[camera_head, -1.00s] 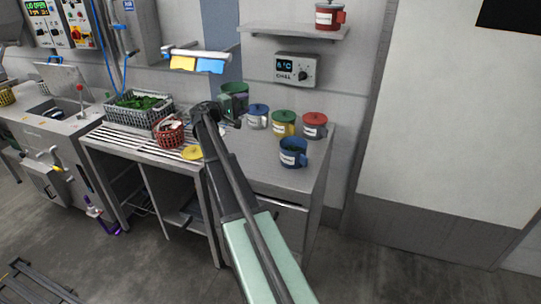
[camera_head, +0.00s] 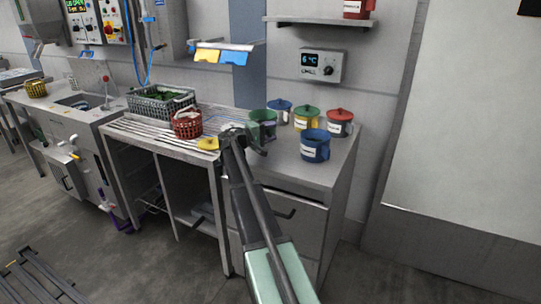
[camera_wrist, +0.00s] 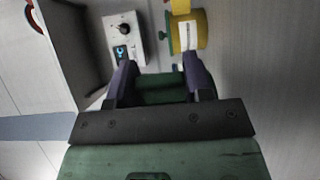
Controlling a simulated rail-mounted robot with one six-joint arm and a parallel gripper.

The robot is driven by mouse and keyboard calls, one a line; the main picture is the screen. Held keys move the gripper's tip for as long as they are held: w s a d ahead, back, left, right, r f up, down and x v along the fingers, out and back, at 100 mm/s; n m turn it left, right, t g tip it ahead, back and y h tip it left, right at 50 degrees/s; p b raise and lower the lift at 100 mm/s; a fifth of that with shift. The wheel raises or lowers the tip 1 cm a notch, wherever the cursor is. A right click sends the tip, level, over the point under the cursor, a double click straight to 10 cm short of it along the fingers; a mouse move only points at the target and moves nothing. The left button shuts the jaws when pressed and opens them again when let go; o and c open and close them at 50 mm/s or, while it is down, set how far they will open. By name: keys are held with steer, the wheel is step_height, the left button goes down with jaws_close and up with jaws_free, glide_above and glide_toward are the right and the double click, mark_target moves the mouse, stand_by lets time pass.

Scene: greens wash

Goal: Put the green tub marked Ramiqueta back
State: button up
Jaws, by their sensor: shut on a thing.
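The green tub (camera_head: 264,121) is at the left end of the group of tubs on the steel counter (camera_head: 285,172). My gripper (camera_head: 246,138) is shut on it, from its left front side. In the wrist view the green tub (camera_wrist: 160,88) shows as a green patch between my two dark fingers. No writing on it can be read, and I cannot tell whether its base touches the counter. A blue lidded tub (camera_head: 280,107) and a yellow tub (camera_head: 306,118) with a green lid stand behind and right of it. The yellow tub also shows in the wrist view (camera_wrist: 194,35).
A red lidded tub (camera_head: 340,124) and an open blue tub (camera_head: 315,150) stand further right. A red tub (camera_head: 357,8) is on the wall shelf (camera_head: 320,20). Left are a red basket (camera_head: 187,125), a yellow disc (camera_head: 208,143) and a crate of greens (camera_head: 160,103).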

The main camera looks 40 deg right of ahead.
step_height(320, 180, down, 4)
steer(key=b, duration=0.4)
steer(key=shift+f, duration=0.25)
steer(key=shift+r, duration=0.3)
steer(key=shift+f, duration=0.25)
steer(key=o, duration=1.2)
steer(key=shift+r, duration=0.1)
steer(key=shift+o, duration=0.2)
steer(key=shift+r, duration=0.3)
steer(key=a, duration=0.4)
steer(key=w+a, duration=0.1)
steer(key=a, duration=0.3)
steer(key=w+a, duration=0.1)
steer(key=a, duration=0.3)
steer(key=shift+f, duration=0.15)
